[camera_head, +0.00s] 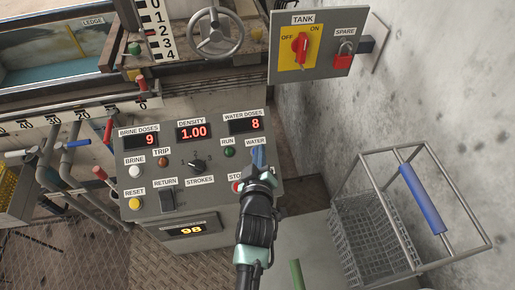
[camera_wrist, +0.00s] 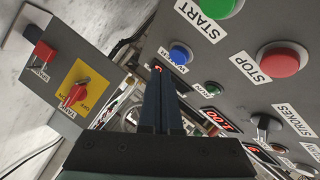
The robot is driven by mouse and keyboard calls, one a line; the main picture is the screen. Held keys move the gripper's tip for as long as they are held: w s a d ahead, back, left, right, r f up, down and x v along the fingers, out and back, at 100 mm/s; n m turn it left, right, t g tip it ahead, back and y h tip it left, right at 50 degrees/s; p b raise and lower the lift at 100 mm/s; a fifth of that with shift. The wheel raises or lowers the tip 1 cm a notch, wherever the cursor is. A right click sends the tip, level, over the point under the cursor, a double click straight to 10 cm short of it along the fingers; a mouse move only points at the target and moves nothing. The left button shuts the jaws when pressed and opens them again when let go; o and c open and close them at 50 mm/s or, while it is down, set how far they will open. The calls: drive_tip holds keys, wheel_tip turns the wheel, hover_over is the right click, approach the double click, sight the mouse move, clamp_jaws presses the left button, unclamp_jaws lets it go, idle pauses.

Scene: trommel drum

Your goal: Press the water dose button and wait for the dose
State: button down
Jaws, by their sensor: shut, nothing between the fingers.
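The round blue button by the WATER label (camera_wrist: 173,60) is the water dose button (camera_wrist: 181,53), clear to see in the wrist view. In the head view my gripper (camera_head: 258,163) is in front of the panel just below the WATER label (camera_head: 255,142) and covers most of that spot. In the wrist view my gripper (camera_wrist: 156,74) has its two fingers together with nothing between them. Its tips show just beside the blue button; I cannot tell whether they touch the panel.
The control panel (camera_head: 215,215) also bears a green run lamp (camera_head: 229,152), a red stop button (camera_wrist: 282,59), a green start button (camera_wrist: 219,8) and a strokes knob (camera_head: 197,166). A tank switch box (camera_head: 283,75) is above right. A wire basket (camera_head: 365,240) stands at right.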

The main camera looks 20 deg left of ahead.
drive_tip(key=shift+s+d+r+p, duration=0.25)
drive_tip(key=shift+r+p, duration=0.15)
drive_tip(key=shift+r, duration=0.2)
drive_tip(key=shift+s+d+r+p, duration=0.1)
drive_tip(key=shift+s+r+p, duration=0.2)
drive_tip(key=shift+r+p, duration=0.25)
drive_tip(key=shift+s+d+r+p, duration=0.2)
drive_tip(key=shift+s+r+p, duration=0.1)
drive_tip(key=shift+r, duration=0.35)
drive_tip(key=shift+w, duration=0.1)
